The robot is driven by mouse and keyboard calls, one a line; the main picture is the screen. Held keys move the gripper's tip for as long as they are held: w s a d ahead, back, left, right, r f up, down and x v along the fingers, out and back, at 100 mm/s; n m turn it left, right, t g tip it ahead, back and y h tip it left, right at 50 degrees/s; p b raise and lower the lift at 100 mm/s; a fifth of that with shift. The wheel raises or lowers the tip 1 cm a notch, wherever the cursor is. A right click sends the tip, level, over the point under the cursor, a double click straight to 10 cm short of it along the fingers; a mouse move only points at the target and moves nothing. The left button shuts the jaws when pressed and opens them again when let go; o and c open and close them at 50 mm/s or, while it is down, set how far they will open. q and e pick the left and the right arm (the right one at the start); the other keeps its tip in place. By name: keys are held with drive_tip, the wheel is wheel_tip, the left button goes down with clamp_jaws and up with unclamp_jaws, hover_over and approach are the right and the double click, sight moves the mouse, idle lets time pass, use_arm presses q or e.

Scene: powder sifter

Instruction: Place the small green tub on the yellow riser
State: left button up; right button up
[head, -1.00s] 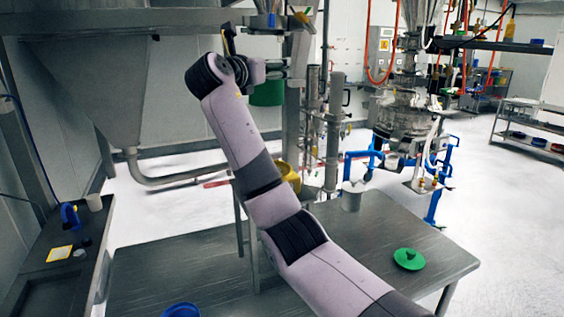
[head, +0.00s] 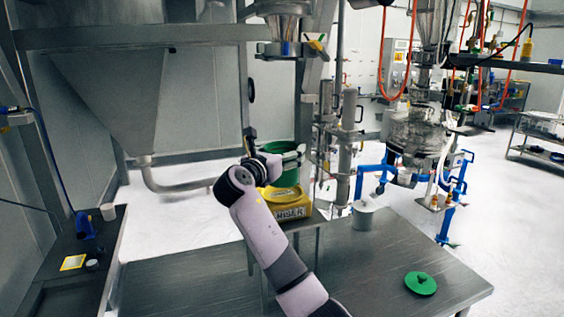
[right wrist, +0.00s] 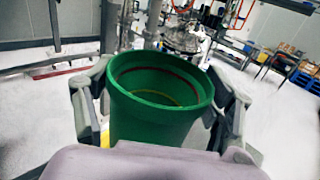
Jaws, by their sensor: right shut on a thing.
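The green tub (head: 287,176) is upright and open at the top in the head view, partly hidden behind my right gripper (head: 284,156). The right gripper is shut on it. In the right wrist view the fingers lie on both sides of the green tub (right wrist: 150,122), and its inside looks empty. The yellow riser (head: 290,211), with a label reading "RISER", is directly below the tub on a metal stand. The tub's base is at or just above the riser's top; I cannot tell whether they touch. My left gripper is not in view.
A metal table (head: 390,255) holds a green lid (head: 420,283) and a pale grey container (head: 363,215). A hopper outlet (head: 284,48) hangs above the tub. Vertical pipes (head: 346,145) stand close to its right.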

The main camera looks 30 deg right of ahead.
wheel_tip(320, 180, down, 3)
drive_tip(key=shift+w+f+p, duration=0.1)
drive_tip(key=shift+f+p, duration=0.1)
drive_tip(key=shift+p, duration=0.2)
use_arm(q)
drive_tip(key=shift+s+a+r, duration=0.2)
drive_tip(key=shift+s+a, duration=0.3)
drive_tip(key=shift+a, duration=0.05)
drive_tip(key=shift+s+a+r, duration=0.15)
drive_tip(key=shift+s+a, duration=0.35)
use_arm(e)
drive_tip(key=shift+f, duration=0.15)
drive_tip(key=o, duration=0.8)
drive_tip(key=shift+f, duration=0.1)
drive_tip(key=o, duration=0.4)
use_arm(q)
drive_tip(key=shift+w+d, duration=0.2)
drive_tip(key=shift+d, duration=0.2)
